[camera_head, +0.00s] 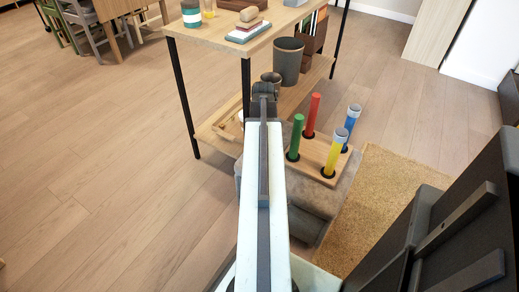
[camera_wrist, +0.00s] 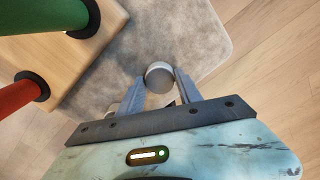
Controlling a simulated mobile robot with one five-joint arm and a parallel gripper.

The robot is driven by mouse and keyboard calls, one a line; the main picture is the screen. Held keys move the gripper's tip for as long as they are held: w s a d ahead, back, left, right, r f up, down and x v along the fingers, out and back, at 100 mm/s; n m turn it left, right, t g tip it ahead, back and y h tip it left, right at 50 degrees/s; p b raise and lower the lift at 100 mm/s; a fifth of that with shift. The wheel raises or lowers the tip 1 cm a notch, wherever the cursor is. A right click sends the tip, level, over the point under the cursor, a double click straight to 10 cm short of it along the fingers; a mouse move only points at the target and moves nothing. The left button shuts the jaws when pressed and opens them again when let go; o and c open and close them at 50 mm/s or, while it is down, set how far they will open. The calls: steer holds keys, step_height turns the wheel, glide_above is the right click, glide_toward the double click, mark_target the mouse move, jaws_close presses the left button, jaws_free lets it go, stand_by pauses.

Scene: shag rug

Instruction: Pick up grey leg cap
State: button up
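A grey round leg cap (camera_wrist: 159,82) shows in the wrist view between the tips of my gripper (camera_wrist: 158,82). The fingers stand apart on either side of it, with what look like slim gaps; contact is not clear. In the head view my gripper (camera_head: 264,90) is seen from behind, and the arm hides the cap between the fingers. Grey caps also top the yellow peg (camera_head: 335,152) and the blue peg (camera_head: 350,128).
A shelf table (camera_head: 215,35) with a dark bin (camera_head: 287,62) stands ahead. Wooden floor is free at left.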

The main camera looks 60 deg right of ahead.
steer(key=c, duration=0.5)
steer(key=shift+r+p, duration=0.6)
step_height(320, 180, up, 3)
steer(key=p, duration=0.3)
steer(key=shift+d+r, duration=0.1)
steer(key=shift+r, duration=0.05)
steer(key=s+d, duration=0.1)
steer(key=d, duration=0.3)
steer(key=s+d, duration=0.2)
steer(key=d, duration=0.3)
steer(key=s+d, duration=0.2)
steer(key=d, duration=0.2)
steer(key=shift+d+r+p, duration=0.25)
steer(key=shift+d+p, duration=0.05)
steer(key=shift+p, duration=0.05)
steer(key=shift+s+d, duration=0.35)
steer(key=shift+d, duration=0.25)
steer(key=shift+r, duration=0.15)
